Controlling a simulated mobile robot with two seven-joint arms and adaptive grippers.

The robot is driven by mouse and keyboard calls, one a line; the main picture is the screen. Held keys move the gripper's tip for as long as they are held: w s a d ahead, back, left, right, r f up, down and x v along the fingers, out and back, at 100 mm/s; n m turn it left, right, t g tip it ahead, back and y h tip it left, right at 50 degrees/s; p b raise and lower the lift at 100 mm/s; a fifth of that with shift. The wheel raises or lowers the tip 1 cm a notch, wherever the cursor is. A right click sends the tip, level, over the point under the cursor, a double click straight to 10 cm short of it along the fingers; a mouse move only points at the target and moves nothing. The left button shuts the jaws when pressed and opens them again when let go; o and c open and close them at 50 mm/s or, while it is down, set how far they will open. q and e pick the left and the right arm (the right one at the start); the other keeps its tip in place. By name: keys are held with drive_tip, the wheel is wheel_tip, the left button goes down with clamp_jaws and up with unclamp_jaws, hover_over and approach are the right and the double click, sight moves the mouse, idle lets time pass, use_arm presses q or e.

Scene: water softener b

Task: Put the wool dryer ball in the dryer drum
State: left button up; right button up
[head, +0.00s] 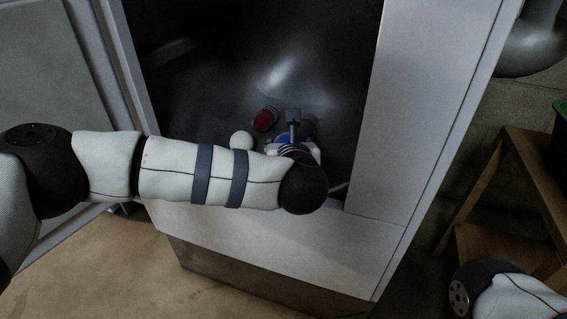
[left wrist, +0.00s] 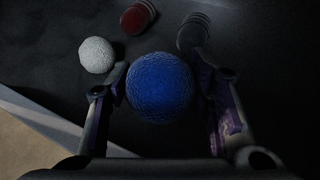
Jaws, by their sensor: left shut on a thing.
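A blue ball (left wrist: 160,87) with a rough, wool-like surface is held between the fingertips of my left gripper (left wrist: 163,90) in the left wrist view. In the head view, only a bit of the blue ball (head: 282,140) shows past my wrist. My left gripper (head: 290,138) is inside the opening of the dark dryer drum (head: 215,75), low and near its front lip. I cannot tell whether the ball touches the drum floor. A white ball (head: 241,141) lies in the drum to the left; it also shows in the left wrist view (left wrist: 97,55). My right gripper is out of view.
A red-capped ribbed item (head: 265,119) lies farther in; it also shows in the left wrist view (left wrist: 137,18). A dark ribbed item (left wrist: 193,31) lies to its right. The white dryer front (head: 290,245) borders the opening below. A wooden stand (head: 500,190) is at right.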

use_arm(q)
wheel_tip(320, 180, down, 6)
drive_tip(key=shift+f+b, duration=0.1)
drive_tip(key=shift+b, duration=0.55)
drive_tip(key=o, duration=1.1)
drive_tip(key=p+v, duration=0.3)
drive_tip(key=v, duration=0.9)
drive_tip(key=shift+r, duration=0.25)
